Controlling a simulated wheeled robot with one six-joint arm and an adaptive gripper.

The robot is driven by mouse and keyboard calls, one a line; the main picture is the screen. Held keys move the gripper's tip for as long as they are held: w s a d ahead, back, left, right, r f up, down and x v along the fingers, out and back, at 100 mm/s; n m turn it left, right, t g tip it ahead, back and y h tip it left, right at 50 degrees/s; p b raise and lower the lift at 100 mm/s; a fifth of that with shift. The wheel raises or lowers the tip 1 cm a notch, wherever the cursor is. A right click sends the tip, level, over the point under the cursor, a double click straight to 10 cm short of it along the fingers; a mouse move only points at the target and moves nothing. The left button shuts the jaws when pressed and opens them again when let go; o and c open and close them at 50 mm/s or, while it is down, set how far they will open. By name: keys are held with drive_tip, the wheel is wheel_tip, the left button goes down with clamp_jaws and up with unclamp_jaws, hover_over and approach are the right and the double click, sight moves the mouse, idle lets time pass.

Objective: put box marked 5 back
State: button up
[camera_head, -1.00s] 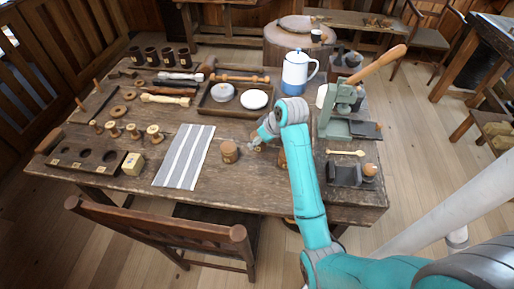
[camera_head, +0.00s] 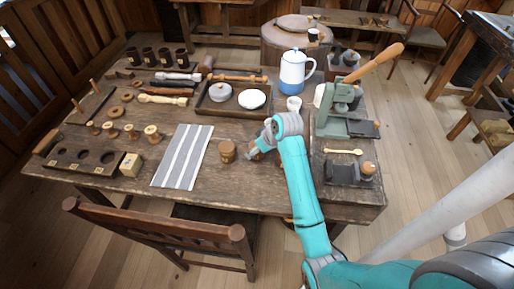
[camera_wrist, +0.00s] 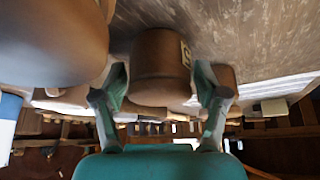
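In the wrist view, which looks upside down, a round brown wooden box (camera_wrist: 160,70) with a pale, partly seen label sits ahead between the fingers. The mark could be a 5, but I cannot read it surely. My gripper (camera_wrist: 162,100) is open, one finger towards each side of the box; contact cannot be told. In the head view my gripper (camera_head: 250,155) is low over the table, just right of a round lidded wooden box (camera_head: 227,151). A dark wooden rack (camera_head: 113,158) with round holes and small labels lies at the table's left front.
A striped cloth (camera_head: 183,157) lies left of the round box, and a pale marked block (camera_head: 131,165) is by the rack. A green press (camera_head: 338,105) stands to the right. Behind are a tray (camera_head: 208,104) and a blue-white pot (camera_head: 293,72). A large brown shape (camera_wrist: 50,40) is close in the wrist view.

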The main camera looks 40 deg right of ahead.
idle(0.3)
drive_tip(key=v, duration=1.2)
drive_tip(key=shift+r, duration=0.15)
